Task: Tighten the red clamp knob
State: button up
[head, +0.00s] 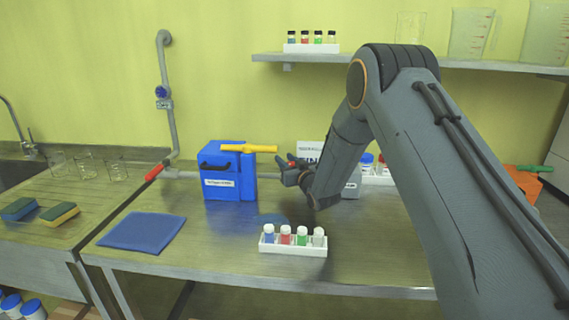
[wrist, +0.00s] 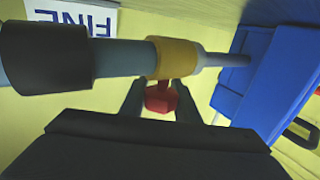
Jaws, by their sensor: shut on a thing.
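The red clamp knob (wrist: 160,97) sits below a yellow clamp ring (wrist: 173,58) on a grey horizontal rod (wrist: 120,60) in the wrist view. My gripper (wrist: 160,102) has a finger on each side of the knob and is shut on it. In the head view my gripper (head: 290,172) reaches left over the table, right of the blue box.
A white rack (head: 292,249) of small capped bottles stands at the front. A blue cloth (head: 143,232) lies to the left. A white sign (head: 310,155) stands behind my gripper.

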aim_at(293, 162)
jog(key=m+h+b, duration=0.1)
jog(key=m+h, duration=0.1)
jog(key=h, duration=0.1)
jog(key=d+m+t+h+b, duration=0.1)
jog(key=m+h, duration=0.1)
jog(key=h, duration=0.1)
jog(key=m+t+h+b, duration=0.1)
jog(key=m+h, duration=0.1)
jog(key=h, duration=0.1)
jog(key=shift+w+d+h, duration=0.2)
jog(key=shift+d+h, duration=0.1)
jog(key=shift+h, duration=0.1)
jog(key=m+h, duration=0.2)
jog(key=d+m+g+h+b, duration=0.1)
jog(key=m+h, duration=0.1)
jog(key=h, duration=0.1)
jog(key=shift+s+d, duration=0.1)
jog(key=shift+d, duration=0.1)
jog(key=shift+s+d+m+g+h+b, duration=0.1)
jog(key=shift+d+m+g+h+b, duration=0.15)
jog(key=shift+m+g+h+b, duration=0.65)
jog(key=shift+r+t+h+p, duration=0.1)
jog(key=shift+t+h+p, duration=0.3)
jog(key=shift+h, duration=0.1)
jog(key=o, duration=1)
jog(key=shift+d, duration=0.1)
jog(key=shift+o, duration=0.2)
jog(key=shift+n+y, duration=0.3)
